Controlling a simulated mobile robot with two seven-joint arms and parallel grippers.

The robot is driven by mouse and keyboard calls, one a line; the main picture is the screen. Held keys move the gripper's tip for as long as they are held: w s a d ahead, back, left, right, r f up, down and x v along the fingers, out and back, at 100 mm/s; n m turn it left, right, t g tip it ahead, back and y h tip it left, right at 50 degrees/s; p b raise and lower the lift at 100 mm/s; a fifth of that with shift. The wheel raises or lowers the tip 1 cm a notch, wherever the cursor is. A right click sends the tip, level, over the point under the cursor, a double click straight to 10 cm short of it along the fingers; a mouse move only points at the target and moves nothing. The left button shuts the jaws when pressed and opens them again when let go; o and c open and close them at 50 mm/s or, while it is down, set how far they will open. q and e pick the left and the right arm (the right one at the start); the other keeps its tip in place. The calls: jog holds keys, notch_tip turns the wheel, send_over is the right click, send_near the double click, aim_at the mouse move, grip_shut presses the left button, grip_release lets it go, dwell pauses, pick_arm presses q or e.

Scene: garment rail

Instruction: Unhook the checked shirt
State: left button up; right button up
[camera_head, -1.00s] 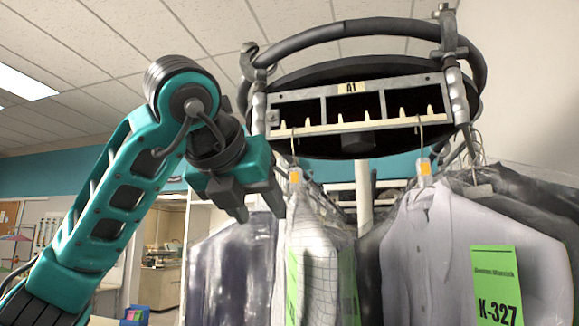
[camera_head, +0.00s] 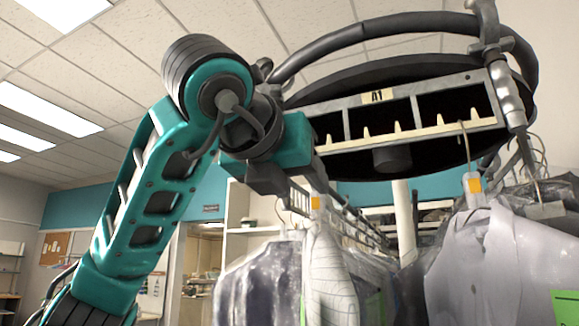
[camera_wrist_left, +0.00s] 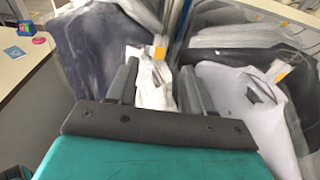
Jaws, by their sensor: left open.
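The checked shirt (camera_head: 328,275) hangs in clear plastic below the rail, with an orange tag near its hanger neck. In the left wrist view the white checked shirt (camera_wrist_left: 153,78) shows between the two fingers. My left gripper (camera_head: 290,180) is in front of the top of its hanger and hides the hook in the head view. In the wrist view the left gripper (camera_wrist_left: 155,88) is open, with fingers on either side of the shirt's upper part. I cannot tell whether they touch it. My right gripper is not in view.
The slotted rail head (camera_head: 400,130), labelled A1, is above. A grey shirt (camera_head: 500,260) with a green label hangs on the right, and a dark bagged garment (camera_head: 258,285) on the left. Open room lies left of the garments.

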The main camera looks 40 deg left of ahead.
aim_at(315, 199)
pick_arm(q)
jog(key=shift+p+x, duration=0.5)
jog(key=shift+x, duration=4.1)
jog(key=shift+c, duration=0.5)
grip_shut()
jog(key=shift+a+r, duration=0.1)
jog(key=shift+r, duration=0.1)
jog(key=shift+s+r+p, duration=0.1)
jog(key=shift+r+p, duration=0.6)
jog(key=shift+r, duration=0.9)
